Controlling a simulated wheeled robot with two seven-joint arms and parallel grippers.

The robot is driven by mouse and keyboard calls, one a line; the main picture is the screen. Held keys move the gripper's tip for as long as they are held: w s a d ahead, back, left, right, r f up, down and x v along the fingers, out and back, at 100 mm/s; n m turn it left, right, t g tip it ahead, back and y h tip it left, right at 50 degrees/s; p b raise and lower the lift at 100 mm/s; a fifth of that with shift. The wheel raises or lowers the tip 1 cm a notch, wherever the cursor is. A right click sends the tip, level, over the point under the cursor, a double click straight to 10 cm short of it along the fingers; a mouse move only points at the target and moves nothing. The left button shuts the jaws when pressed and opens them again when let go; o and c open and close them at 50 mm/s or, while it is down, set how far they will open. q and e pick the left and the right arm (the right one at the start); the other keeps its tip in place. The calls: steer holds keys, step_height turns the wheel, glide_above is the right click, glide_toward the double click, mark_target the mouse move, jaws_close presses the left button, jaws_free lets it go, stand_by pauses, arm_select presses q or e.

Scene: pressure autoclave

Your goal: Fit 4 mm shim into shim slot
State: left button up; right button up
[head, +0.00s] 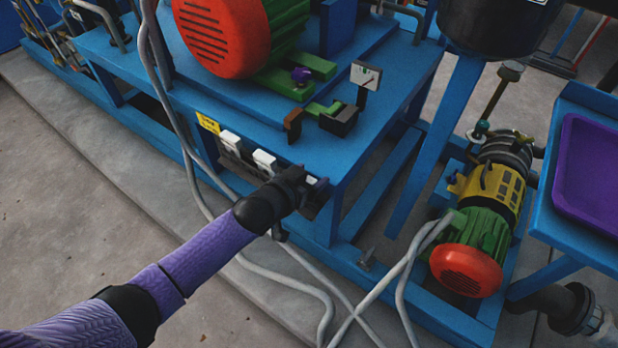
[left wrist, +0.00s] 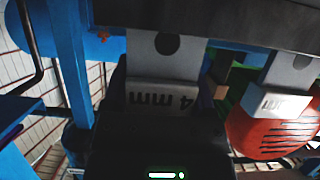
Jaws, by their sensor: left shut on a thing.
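The 4 mm shim (left wrist: 168,72) is a pale grey plate with a dark round hole and "4 mm" printed on it. It appears upside down in the left wrist view. My left gripper (head: 303,184) is shut on it at the shim rack on the side of the blue bench. In the head view the gripper covers most of that shim. The green motor foot (head: 290,84) is on the bench top, with a dark block (head: 339,120) near it. I cannot clearly make out the shim slot. My right gripper is not in view.
Grey cables (head: 185,140) run down past the rack. A small sign (head: 366,75) stands near the dark block. A red-ended motor (head: 215,35) sits behind.

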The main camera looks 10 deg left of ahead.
arm_select(q)
steer(key=shift+f, duration=0.15)
steer(key=o, duration=1.2)
